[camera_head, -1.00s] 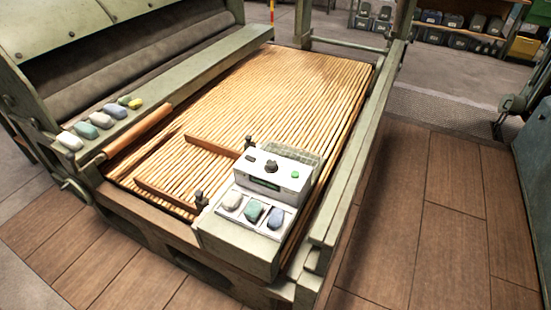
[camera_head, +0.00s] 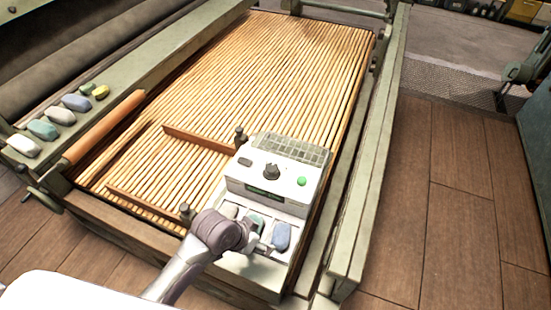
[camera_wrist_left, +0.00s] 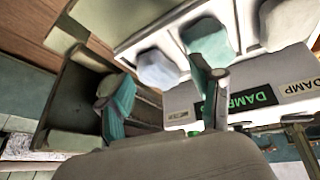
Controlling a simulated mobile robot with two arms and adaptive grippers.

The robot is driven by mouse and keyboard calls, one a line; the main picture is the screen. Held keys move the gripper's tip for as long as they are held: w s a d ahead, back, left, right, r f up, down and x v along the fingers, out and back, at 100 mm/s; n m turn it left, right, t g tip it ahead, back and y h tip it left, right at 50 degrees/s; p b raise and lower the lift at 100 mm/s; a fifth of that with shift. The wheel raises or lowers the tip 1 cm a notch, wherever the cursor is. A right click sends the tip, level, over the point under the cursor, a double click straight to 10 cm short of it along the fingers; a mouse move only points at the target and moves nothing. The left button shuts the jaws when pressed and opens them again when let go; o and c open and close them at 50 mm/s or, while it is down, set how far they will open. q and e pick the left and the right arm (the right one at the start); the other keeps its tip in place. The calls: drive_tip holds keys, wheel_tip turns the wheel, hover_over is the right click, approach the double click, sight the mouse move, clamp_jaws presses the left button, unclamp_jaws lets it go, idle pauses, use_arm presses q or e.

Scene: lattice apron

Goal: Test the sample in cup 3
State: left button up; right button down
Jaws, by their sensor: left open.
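The tester (camera_head: 275,180) is a pale box with a dark knob and a green button. Its tray (camera_head: 250,267) holds a whitish sample (camera_head: 230,210), a teal sample (camera_head: 256,221) and a blue sample (camera_head: 281,236) in separate cups. No cup numbers are readable. My left gripper (camera_head: 260,240) is low over the tray's front, close to the teal and blue samples, and partly hides the cups. In the left wrist view its fingers (camera_wrist_left: 166,98) are apart with nothing held between them. The teal sample (camera_wrist_left: 207,42) shows beyond the fingertips there. My right gripper is out of view.
The tester stands on a wooden slat apron (camera_head: 270,70) with rails (camera_head: 200,138) beside it. Several coloured lumps (camera_head: 75,102) lie on the machine's left ledge. "DAMP" labels (camera_wrist_left: 250,98) show in the left wrist view. The wooden floor (camera_head: 430,200) at the right is clear.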

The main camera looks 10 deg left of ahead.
use_arm(q)
drive_tip(key=w+d+r+m+h, duration=0.1)
drive_tip(key=w+d+r+m, duration=0.2)
drive_tip(key=w+r, duration=0.2)
drive_tip(key=m+g+y+b, duration=0.1)
drive_tip(key=m+g, duration=0.1)
drive_tip(key=m, duration=0.1)
approach(271, 167)
drive_tip(key=x, duration=0.8)
drive_tip(key=shift+d+f+p, duration=0.1)
drive_tip(key=shift+f+p, duration=0.3)
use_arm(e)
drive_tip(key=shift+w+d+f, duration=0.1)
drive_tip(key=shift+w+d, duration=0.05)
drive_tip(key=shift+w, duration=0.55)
use_arm(q)
drive_tip(key=c, duration=1.1)
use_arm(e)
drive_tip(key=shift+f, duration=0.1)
